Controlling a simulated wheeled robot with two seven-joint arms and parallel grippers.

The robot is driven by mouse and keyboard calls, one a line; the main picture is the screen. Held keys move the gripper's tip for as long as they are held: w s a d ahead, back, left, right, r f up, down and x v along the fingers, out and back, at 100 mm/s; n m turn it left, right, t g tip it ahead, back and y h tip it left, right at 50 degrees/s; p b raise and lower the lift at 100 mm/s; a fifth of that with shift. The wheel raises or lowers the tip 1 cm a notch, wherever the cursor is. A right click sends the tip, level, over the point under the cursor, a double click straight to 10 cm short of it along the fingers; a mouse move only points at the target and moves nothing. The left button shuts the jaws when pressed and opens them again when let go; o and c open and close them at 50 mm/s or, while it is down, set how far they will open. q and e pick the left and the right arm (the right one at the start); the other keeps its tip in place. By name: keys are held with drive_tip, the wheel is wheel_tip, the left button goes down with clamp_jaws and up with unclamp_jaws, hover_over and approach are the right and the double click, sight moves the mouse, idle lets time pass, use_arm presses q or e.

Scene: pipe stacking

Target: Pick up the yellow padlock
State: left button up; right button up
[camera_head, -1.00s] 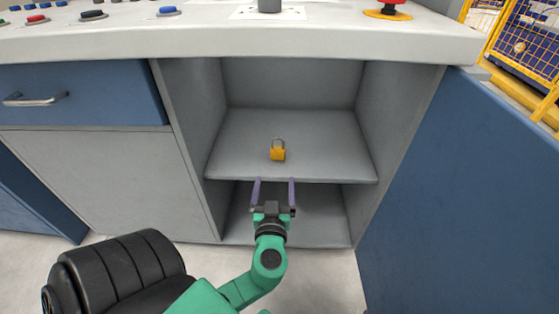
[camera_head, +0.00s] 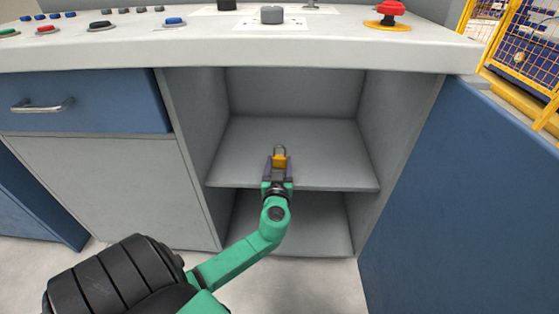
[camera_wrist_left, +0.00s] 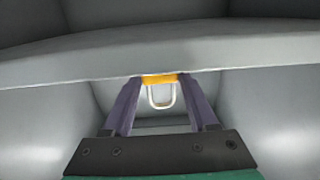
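The yellow padlock (camera_head: 280,161) with its grey shackle is over the upper shelf (camera_head: 325,150) of the open cabinet, near the front edge. My left gripper (camera_head: 279,163) reaches in from the front, with one purple finger on each side of the padlock's body. In the left wrist view, the fingers (camera_wrist_left: 160,82) meet both sides of the yellow body, and the padlock's shackle (camera_wrist_left: 161,104) shows between them. I cannot tell whether the padlock rests on the shelf or is slightly raised. My right gripper is out of view.
The cabinet's side walls and the worktop (camera_head: 240,54) bound the opening. A lower shelf space (camera_head: 310,225) is empty. The open blue door (camera_head: 460,200) stands at the right. A drawer (camera_head: 80,100) is at the left. Buttons and a red knob (camera_head: 391,8) are on top.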

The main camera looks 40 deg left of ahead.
sight(279, 155)
use_arm(q)
clamp_jaws()
drive_tip(key=shift+r+p, duration=0.65)
drive_tip(key=shift+r, duration=0.95)
drive_tip(key=shift+s+d+r, duration=0.15)
drive_tip(key=shift+r, duration=0.1)
drive_tip(key=f+v, duration=0.1)
drive_tip(key=v, duration=1.6)
drive_tip(key=shift+s+d, duration=0.2)
drive_tip(key=shift+s, duration=0.1)
